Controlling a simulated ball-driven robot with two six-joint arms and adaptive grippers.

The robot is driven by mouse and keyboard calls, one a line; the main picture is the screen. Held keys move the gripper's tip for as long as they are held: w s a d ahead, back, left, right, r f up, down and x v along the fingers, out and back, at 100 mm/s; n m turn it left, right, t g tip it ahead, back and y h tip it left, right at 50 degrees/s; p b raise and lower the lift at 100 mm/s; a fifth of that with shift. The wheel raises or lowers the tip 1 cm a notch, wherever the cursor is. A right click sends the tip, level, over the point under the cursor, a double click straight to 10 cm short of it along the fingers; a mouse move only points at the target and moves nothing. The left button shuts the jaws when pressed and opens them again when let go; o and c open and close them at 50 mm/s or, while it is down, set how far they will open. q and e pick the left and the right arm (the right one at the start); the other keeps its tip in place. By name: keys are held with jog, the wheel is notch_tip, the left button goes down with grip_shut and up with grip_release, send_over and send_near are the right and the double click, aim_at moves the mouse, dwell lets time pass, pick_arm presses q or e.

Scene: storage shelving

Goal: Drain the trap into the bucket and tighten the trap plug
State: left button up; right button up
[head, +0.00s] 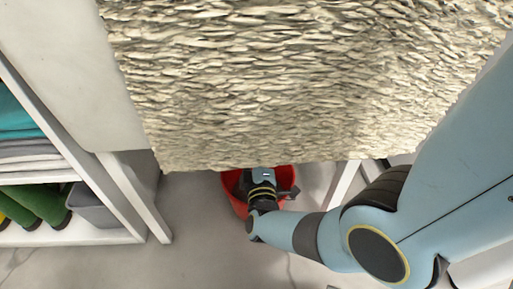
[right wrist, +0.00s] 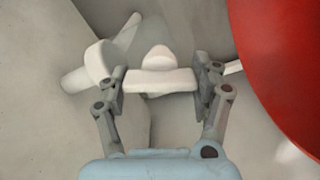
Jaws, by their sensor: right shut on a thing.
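The red bucket (head: 232,187) stands on the floor below the counter edge; its red wall (right wrist: 290,55) fills the right of the right wrist view. My right arm reaches down over the bucket, its fingertips hidden in the head view by the counter. In the right wrist view my right gripper (right wrist: 160,84) is shut on the ends of a white bar-shaped handle, which looks like the trap plug (right wrist: 150,82). Pale pipe parts, apparently the trap (right wrist: 100,62), show behind it. No water is visible. My left gripper is in neither view.
A stone-textured counter (head: 300,80) overhangs the bucket and hides the space beneath. A white shelf unit (head: 75,235) with folded cloth, green items and a grey bin (head: 95,207) stands at the left. The floor (head: 200,235) between shelf and bucket is clear.

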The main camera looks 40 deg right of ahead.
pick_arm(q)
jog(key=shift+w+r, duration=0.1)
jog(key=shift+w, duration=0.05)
pick_arm(e)
jog(key=shift+f+n, duration=0.1)
jog(key=shift+n, duration=0.9)
jog(key=o, duration=1.2)
jog(key=shift+c, duration=0.2)
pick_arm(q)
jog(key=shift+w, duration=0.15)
